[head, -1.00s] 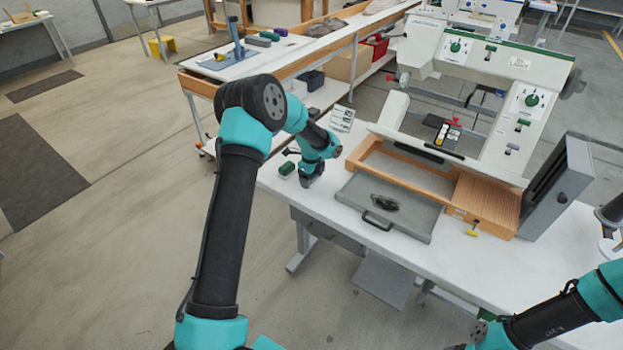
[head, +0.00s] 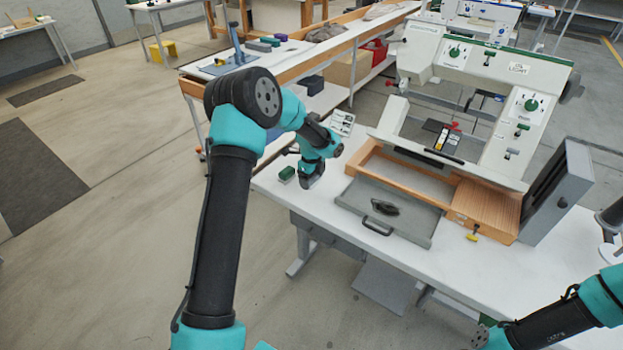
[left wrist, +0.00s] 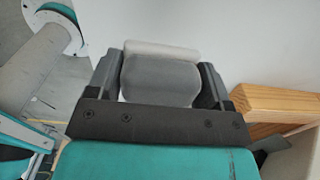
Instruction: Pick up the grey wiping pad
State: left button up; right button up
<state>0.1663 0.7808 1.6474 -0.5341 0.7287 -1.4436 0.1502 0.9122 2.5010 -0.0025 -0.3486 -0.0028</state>
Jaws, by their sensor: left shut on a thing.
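My left gripper (head: 312,180) is low over the white table's left end, beside a small green block. In the left wrist view its fingers (left wrist: 158,82) sit on either side of the grey wiping pad (left wrist: 160,76) and are shut on it. The pad has a rounded grey face and a paler band along its far edge. In the head view I cannot make out the pad, as the gripper hides it. Whether the pad touches the table is unclear. My right arm enters at the lower right, with its gripper out of view.
The green block (head: 287,174) is close left of the left gripper. A grey plate with a black handle (head: 385,208) and a wooden frame (head: 400,174) lie to the right, in front of the white press (head: 508,100). The table front (head: 330,216) is clear.

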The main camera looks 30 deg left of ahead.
pick_arm(q)
jog(key=s+d+r, duration=0.1)
jog(key=s+d, duration=0.6)
jog(key=s, duration=0.5)
jog(key=shift+s+d+r, duration=0.15)
jog(key=shift+d+r, duration=0.05)
jog(key=o, duration=0.4)
jog(key=c, duration=0.3)
